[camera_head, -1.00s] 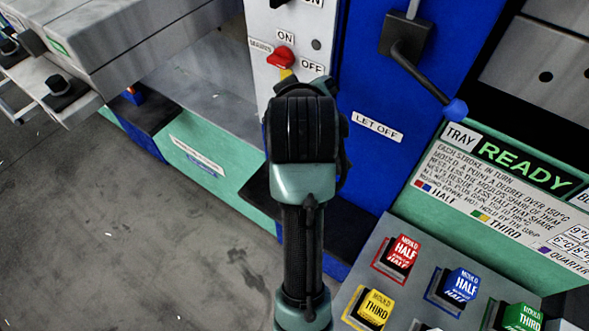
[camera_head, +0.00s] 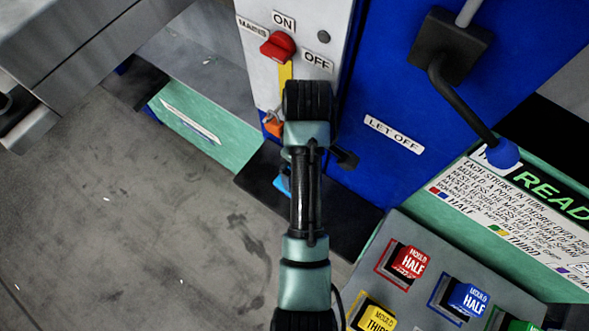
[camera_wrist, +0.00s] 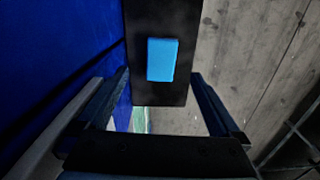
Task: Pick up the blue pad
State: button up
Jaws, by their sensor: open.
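The blue pad (camera_wrist: 162,60) is a light blue block lying on a black shelf (camera_wrist: 139,25) in the wrist view. In the head view a small part of the blue pad (camera_head: 281,185) shows on the black shelf (camera_head: 262,187), beside my arm, which hides the remainder. My gripper (camera_wrist: 158,90) is open and empty in the wrist view, its two fingers to the left and right with the pad ahead between their lines. The pad looks apart from both fingers. In the head view my arm mostly covers the gripper.
A blue press column (camera_head: 385,95) marked LET OFF stands beside the shelf, close on the left in the wrist view. A white panel with a red switch (camera_head: 278,46) and a black lever (camera_head: 465,100) are near. Mould buttons (camera_head: 410,262) sit lower right. Open floor lies left.

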jog(key=f, duration=0.5)
jog(key=shift+s+f, duration=0.25)
jog(key=shift+f, duration=0.1)
jog(key=shift+w+a+f, duration=0.1)
jog(key=shift+f, duration=1.3)
jog(key=shift+w+a+f, duration=0.1)
jog(key=shift+f, duration=1.3)
jog(key=c, duration=1.2)
notch_tip(320, 180, up, 10)
jog(key=shift+r, duration=0.1)
jog(key=shift+c, duration=0.2)
